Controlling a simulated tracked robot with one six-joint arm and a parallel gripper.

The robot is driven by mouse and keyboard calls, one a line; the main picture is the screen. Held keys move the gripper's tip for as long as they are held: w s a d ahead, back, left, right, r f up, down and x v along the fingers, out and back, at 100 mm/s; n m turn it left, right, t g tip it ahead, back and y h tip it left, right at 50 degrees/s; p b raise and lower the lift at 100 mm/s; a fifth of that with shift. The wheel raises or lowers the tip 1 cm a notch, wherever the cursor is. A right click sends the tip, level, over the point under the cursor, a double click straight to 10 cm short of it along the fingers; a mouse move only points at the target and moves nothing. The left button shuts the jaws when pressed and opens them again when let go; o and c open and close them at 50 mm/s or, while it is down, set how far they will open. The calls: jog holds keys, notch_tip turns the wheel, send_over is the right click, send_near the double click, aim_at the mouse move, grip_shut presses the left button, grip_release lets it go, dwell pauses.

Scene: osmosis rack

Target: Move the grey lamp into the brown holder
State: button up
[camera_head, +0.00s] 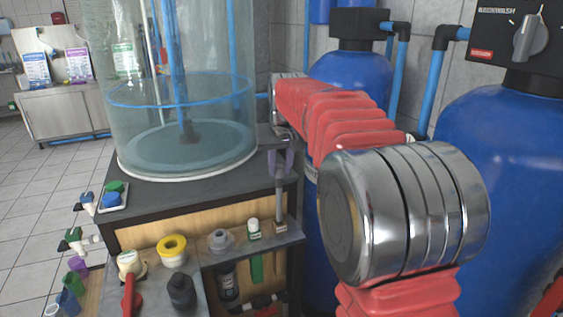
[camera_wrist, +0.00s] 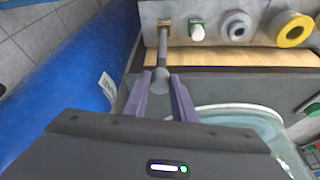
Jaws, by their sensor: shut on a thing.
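The grey lamp (camera_head: 280,198) is a slim grey rod with a rounded head, upright in the head view. My gripper (camera_head: 280,160) is shut on its upper end. In the wrist view my gripper's two purple fingers (camera_wrist: 167,96) lie either side of the lamp's head (camera_wrist: 161,76), and its shaft (camera_wrist: 164,48) runs away toward the shelf. The brown holder (camera_head: 281,227) is a small block at the right end of the grey shelf; it also shows in the wrist view (camera_wrist: 168,21). The lamp's far end meets the holder; I cannot tell how deep it sits.
Beside the holder stand a white-capped green item (camera_head: 253,229), a grey ring-shaped piece (camera_head: 221,240) and a yellow ring (camera_head: 173,251). A large clear water tank (camera_head: 182,130) stands behind on the dark bench top. Blue tanks (camera_head: 500,190) crowd the right side.

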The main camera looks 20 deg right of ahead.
dwell(0.3)
send_over(280, 215)
jog(key=shift+s+f, duration=0.2)
jog(key=shift+f, duration=3.35)
jog(key=shift+f, duration=0.1)
jog(key=shift+f, duration=3.4)
jog(key=shift+f, duration=1.3)
jog(key=o, duration=0.9)
jog(key=o, duration=0.4)
